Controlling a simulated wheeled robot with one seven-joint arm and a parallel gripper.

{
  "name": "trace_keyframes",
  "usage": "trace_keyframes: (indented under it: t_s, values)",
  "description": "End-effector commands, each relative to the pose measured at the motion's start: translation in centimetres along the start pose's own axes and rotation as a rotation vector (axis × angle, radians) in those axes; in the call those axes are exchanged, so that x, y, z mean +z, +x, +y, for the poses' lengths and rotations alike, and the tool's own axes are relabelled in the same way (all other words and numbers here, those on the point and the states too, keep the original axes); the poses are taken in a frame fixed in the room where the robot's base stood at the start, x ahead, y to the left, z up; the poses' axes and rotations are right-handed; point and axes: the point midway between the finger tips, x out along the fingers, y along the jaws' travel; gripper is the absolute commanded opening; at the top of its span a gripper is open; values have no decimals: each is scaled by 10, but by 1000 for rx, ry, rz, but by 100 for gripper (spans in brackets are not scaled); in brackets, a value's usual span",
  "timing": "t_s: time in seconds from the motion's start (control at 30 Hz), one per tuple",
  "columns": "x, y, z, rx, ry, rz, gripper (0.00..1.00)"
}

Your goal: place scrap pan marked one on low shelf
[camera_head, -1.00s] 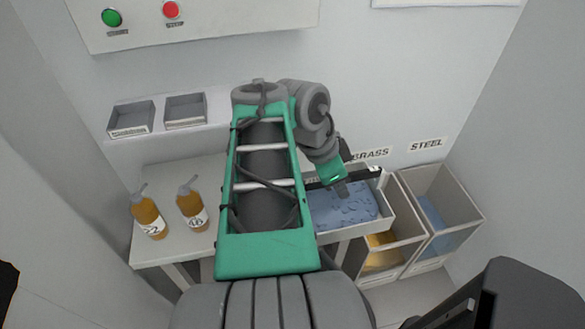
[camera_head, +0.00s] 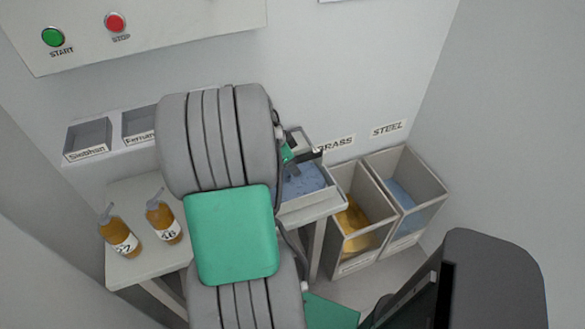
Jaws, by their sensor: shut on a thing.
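A pale scrap pan (camera_head: 305,184) holding blue scrap shows at the right end of the table (camera_head: 148,262). My arm hides its left part, and no number on it can be read. My gripper (camera_head: 293,157) is at the pan's back rim, beside a dark bar (camera_head: 316,154). It is shut on the pan, though its fingertips are mostly hidden behind my arm. I cannot tell whether the pan rests on the table or is lifted. I cannot tell which surface is the low shelf.
Bottles marked 22 (camera_head: 119,236) and 46 (camera_head: 163,222) stand on the table's left. Small labelled trays (camera_head: 88,140) sit on a wall ledge. A brass bin (camera_head: 352,222) and a steel bin (camera_head: 405,190) stand right of the table. Start and stop buttons (camera_head: 115,22) are above.

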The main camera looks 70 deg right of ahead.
Motion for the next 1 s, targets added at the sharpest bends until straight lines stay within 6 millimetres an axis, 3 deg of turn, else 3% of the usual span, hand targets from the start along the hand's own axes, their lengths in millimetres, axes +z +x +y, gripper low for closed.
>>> trace_keyframes:
  t_s: [0.1, 0.43, 0.47, 0.7, 1.0]
  values:
    - [4, 11, 0, -2, 1, 1, 0]
    - [6, 16, -1, -3, 2, 2, 0]
    - [7, 17, 0, 0, 0, 1, 14]
    - [7, 16, 1, 1, 0, 0, 34]
    - [5, 11, 1, 0, 0, 1, 34]
